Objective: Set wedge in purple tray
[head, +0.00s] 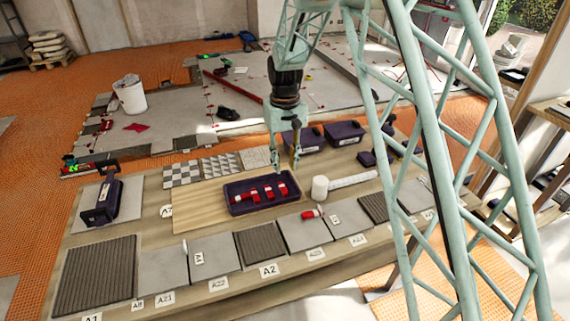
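The purple tray (266,210) lies on the wooden board in the middle of the bench. Several red wedges (267,191) lie inside it in a row. Another small red piece with a pale end, apparently a wedge (313,214), lies on a grey tile in front and to the right of the tray. My gripper (287,167) points down above the tray's far right part. Its two fingers look apart, with nothing visible between them. Its exact height above the tray is hard to tell from this view.
A white-headed mallet (321,188) lies right of the tray. Purple cases (343,133) stand behind it. Grey tiles (216,256) with labels line the bench's front, and a purple tool (101,203) stands at the left. The board (199,208) left of the tray is clear.

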